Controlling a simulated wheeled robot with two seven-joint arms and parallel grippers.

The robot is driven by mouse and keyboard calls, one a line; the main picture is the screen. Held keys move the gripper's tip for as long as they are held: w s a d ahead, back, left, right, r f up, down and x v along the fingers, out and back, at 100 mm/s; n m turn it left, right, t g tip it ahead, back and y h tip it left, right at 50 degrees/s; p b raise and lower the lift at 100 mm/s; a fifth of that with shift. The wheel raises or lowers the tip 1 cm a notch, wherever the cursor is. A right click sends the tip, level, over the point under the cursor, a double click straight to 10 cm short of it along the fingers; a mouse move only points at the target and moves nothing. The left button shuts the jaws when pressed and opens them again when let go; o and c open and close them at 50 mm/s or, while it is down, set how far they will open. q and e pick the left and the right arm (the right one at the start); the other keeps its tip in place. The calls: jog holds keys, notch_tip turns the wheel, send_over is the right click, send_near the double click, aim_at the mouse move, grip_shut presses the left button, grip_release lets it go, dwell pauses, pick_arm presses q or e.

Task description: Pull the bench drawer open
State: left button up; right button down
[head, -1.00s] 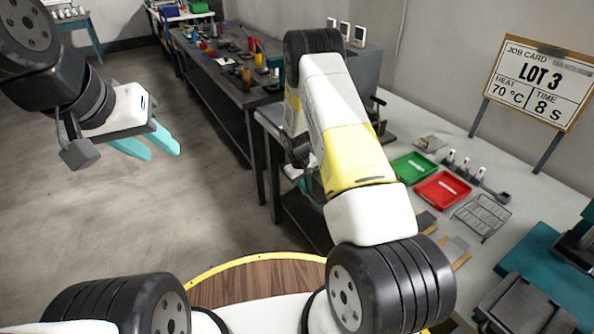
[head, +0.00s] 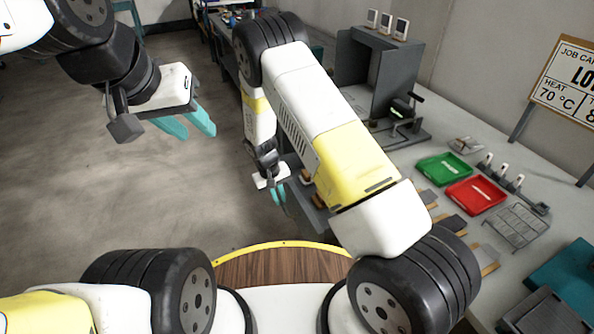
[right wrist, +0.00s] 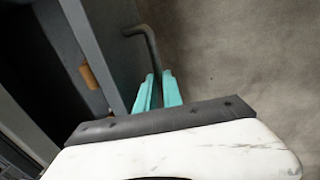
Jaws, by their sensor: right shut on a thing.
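The bench drawer (head: 309,212) stands out from under the grey bench in the head view, partly hidden by my right arm. Brown pieces show inside it. In the right wrist view the drawer's grey front panel (right wrist: 103,45) and a dark bent bar handle (right wrist: 150,45) show, with a brown block (right wrist: 88,77) behind the panel. My right gripper (head: 279,200) is at the drawer front, and its teal fingers (right wrist: 158,88) are shut on the handle. My left gripper (head: 190,127) is open and empty, in the air over the floor, away from the bench.
The bench top holds a green tray (head: 444,168), a red tray (head: 475,195), a wire rack (head: 516,225) and a grey lever fixture (head: 402,125). A job card sign (head: 570,90) stands at the right. The floor (head: 130,200) left of the drawer is clear.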

jog(key=s+a, duration=0.3)
jog(key=a, duration=0.6)
jog(key=shift+s+a, duration=0.15)
jog(key=c, duration=1.8)
grip_release()
jog(key=shift+o, duration=0.2)
notch_tip(320, 180, up, 8)
jog(key=a, duration=0.1)
jog(key=shift+s+a+f, duration=0.15)
jog(key=shift+s, duration=0.1)
